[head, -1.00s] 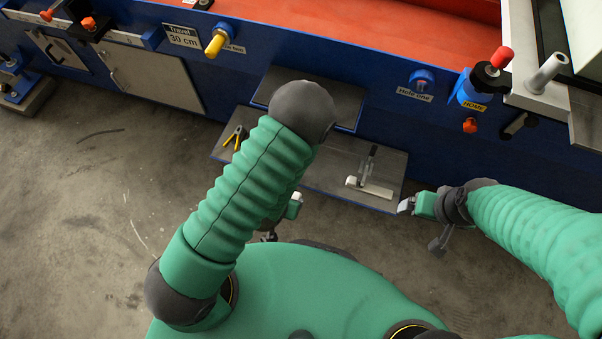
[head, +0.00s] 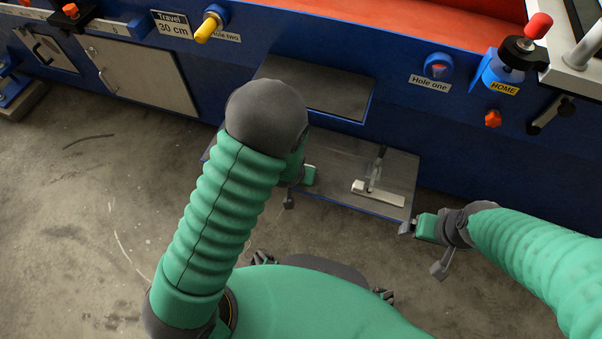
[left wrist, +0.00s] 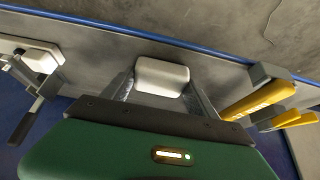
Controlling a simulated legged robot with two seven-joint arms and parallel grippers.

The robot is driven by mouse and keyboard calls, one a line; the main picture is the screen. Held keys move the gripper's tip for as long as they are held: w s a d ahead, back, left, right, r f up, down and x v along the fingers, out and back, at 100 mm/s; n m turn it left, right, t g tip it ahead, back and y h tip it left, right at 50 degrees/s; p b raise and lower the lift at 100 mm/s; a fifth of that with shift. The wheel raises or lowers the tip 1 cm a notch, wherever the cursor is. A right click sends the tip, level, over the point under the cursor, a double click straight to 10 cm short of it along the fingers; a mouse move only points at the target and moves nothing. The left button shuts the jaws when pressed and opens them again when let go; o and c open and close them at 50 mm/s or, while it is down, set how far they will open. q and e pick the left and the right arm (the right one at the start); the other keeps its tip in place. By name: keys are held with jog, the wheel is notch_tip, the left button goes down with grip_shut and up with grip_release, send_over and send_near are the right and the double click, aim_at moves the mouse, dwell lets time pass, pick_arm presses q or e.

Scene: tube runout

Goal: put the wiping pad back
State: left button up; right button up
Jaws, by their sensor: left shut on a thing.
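The wiping pad, a white block (left wrist: 162,77), sits between the two fingers of my left gripper (left wrist: 161,88) in the left wrist view. The gripper is shut on it. The pad is over the grey lower shelf (left wrist: 110,42); I cannot tell whether it touches the shelf. In the head view my left gripper (head: 309,174) is at the left part of this shelf (head: 335,160), mostly hidden by my left arm. My right gripper (head: 406,228) is just off the shelf's front right corner; its finger opening is not clear.
A white-based tool with a dark handle (head: 380,194) lies on the shelf's right part. A yellow-handled tool (left wrist: 260,99) lies on the pad's other side. A dark upper shelf (head: 315,88) juts out above. Knobs line the blue machine front, including a yellow one (head: 207,28).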

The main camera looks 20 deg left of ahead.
pick_arm(q)
jog(key=o, duration=1.3)
jog(key=s+a+r+g+p, duration=0.1)
jog(key=s+a+r+p, duration=0.1)
jog(key=s+r+p, duration=0.2)
jog(key=s+a+r+g+p, duration=0.2)
jog(key=s+r, duration=0.8)
jog(key=r, duration=0.8)
jog(key=shift+s+a+p, duration=0.4)
jog(key=shift+a+p, duration=0.25)
jog(key=shift+p, duration=0.35)
